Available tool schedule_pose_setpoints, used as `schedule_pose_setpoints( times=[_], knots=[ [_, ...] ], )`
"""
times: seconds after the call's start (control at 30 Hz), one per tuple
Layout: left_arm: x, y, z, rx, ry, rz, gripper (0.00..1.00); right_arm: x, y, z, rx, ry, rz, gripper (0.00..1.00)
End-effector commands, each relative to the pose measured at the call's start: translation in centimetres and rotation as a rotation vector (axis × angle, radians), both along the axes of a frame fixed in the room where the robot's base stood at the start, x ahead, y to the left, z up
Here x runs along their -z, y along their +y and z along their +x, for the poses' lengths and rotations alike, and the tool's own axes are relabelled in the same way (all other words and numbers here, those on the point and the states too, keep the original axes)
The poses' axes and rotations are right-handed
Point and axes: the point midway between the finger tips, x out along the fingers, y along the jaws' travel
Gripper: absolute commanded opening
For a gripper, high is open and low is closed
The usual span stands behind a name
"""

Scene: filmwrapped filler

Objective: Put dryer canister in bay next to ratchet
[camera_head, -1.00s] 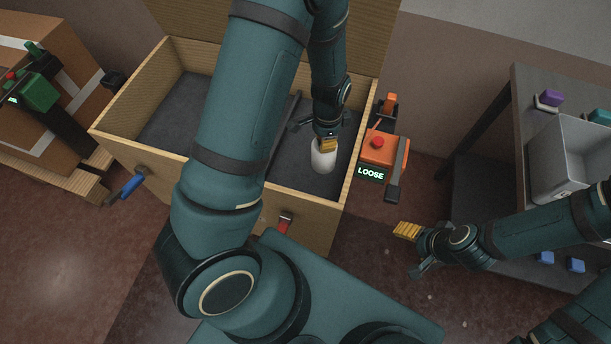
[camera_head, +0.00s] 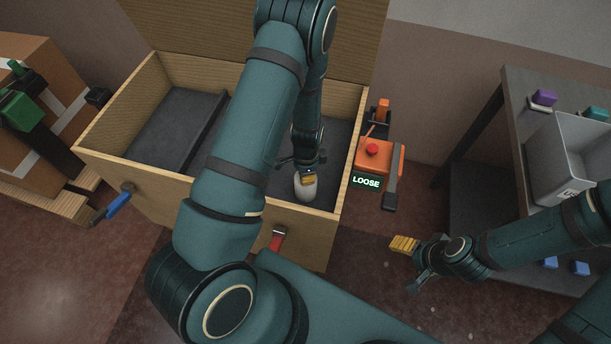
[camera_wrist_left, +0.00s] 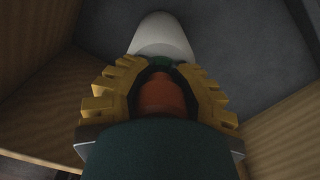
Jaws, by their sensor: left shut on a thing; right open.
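The white dryer canister (camera_head: 305,190) is inside the right part of the open wooden crate (camera_head: 125,170), near its front wall. My left gripper (camera_head: 308,177) is shut on the canister from above. In the left wrist view, yellow fingers hold an orange part below the white body (camera_wrist_left: 163,38); the canister's underside is hidden, so contact with the floor cannot be told. An orange device (camera_head: 379,157) with a red button and a "LOOSE" display, possibly the ratchet, is beside the crate's right wall. My right gripper (camera_head: 418,258) is open and empty, right of the crate.
A dark divider (camera_head: 207,130) shows inside the crate; my left arm hides the middle. A blue handle (camera_head: 119,204) and a red handle (camera_head: 277,239) are on the crate's front. A grey bin (camera_head: 570,150) stands on the right table. A strapped carton (camera_head: 62,75) is left.

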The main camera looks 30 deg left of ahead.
Motion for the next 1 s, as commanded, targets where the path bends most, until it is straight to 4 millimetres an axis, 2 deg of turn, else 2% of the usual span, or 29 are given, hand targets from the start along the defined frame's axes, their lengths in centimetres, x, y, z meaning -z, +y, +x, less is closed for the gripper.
schedule_pose_setpoints(
  times=[0.07, 0.47, 0.5, 0.57, 0.6, 1.0],
  knots=[
    [0.72, 0.00, 0.09, -0.001, -0.002, 0.001, 0.00, 0.28, -0.01, 0.06, 0.000, -0.001, 0.000, 0.71],
    [1.10, -0.01, 0.10, 0.000, -0.003, 0.000, 0.00, 0.60, -0.02, 0.11, 0.001, -0.003, 0.000, 0.71],
    [1.10, -0.02, 0.07, 0.000, -0.002, 0.001, 0.26, 0.58, -0.02, 0.11, 0.001, -0.003, 0.000, 0.71],
    [1.04, -0.02, 0.07, 0.000, -0.001, 0.000, 0.47, 0.53, -0.02, 0.11, 0.001, -0.003, 0.000, 0.71],
    [1.04, -0.02, 0.06, 0.000, -0.001, 0.000, 0.51, 0.52, -0.02, 0.11, 0.001, -0.003, 0.000, 0.71],
    [0.42, -0.02, 0.06, -0.001, -0.001, 0.000, 0.51, 0.00, -0.01, 0.04, 0.000, -0.001, 0.000, 0.71]
  ],
)
